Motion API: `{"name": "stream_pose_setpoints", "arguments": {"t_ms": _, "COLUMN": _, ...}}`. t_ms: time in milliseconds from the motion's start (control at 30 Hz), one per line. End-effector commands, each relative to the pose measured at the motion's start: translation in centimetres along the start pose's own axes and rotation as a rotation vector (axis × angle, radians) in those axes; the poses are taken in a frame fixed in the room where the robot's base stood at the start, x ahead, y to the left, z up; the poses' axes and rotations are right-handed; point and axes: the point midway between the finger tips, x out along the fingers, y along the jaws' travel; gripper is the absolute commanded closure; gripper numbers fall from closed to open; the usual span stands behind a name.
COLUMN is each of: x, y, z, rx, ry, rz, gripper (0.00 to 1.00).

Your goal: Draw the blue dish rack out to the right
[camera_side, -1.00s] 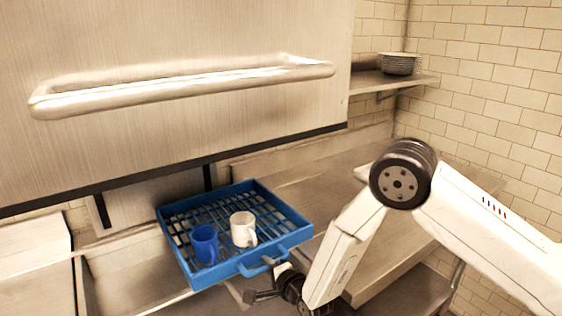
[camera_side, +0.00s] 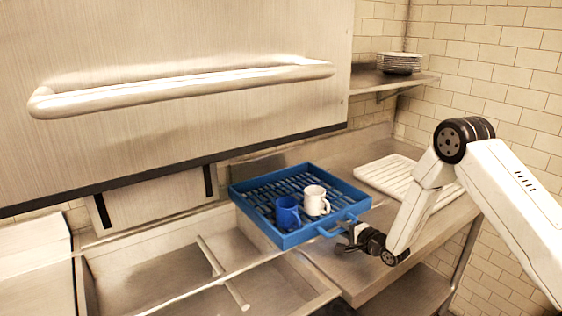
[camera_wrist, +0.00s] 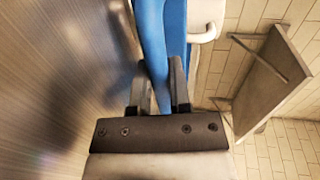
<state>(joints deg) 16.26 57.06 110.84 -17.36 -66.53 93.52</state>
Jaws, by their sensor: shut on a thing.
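The blue dish rack (camera_side: 262,221) sits at the right part of the counter in the side view, partly over the sink edge and partly on the steel drainboard. A blue mug (camera_side: 287,213) and a white mug (camera_side: 315,201) stand upright in it. My gripper (camera_side: 350,231) is at the rack's front right side, shut on its blue handle (camera_side: 331,230). In the wrist view, blue plastic of the rack (camera_wrist: 153,45) runs down between the fingers (camera_wrist: 162,88). The fingertips are partly hidden there.
A white ribbed drain mat (camera_side: 395,180) lies on the steel counter right of the rack. The sink basin (camera_side: 165,270), with a bar (camera_side: 222,272) across it, is to the left. A large steel hood with a long handle (camera_side: 180,90) hangs above. Plates (camera_side: 399,63) stand on a wall shelf.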

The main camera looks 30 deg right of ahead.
Motion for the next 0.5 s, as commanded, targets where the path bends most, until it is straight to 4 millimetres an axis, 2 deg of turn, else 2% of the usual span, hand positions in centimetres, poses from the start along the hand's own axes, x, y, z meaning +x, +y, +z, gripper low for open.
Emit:
{"name": "stream_pose_setpoints", "arguments": {"t_ms": 33, "x": 0.0, "y": 0.1, "z": -1.5, "rx": 0.003, "ry": 0.009, "rz": 0.002, "gripper": 1.00}}
{"name": "stream_pose_setpoints", "arguments": {"t_ms": 200, "x": 0.0, "y": 0.1, "z": -4.6, "rx": 0.002, "ry": 0.007, "rz": 0.001, "gripper": 1.00}}
{"name": "stream_pose_setpoints", "arguments": {"t_ms": 300, "x": 0.0, "y": 0.1, "z": -5.8, "rx": 0.001, "ry": 0.005, "rz": 0.002, "gripper": 1.00}}
{"name": "stream_pose_setpoints", "arguments": {"t_ms": 500, "x": 0.1, "y": 0.1, "z": -7.0, "rx": 0.002, "ry": 0.002, "rz": 0.002, "gripper": 1.00}}
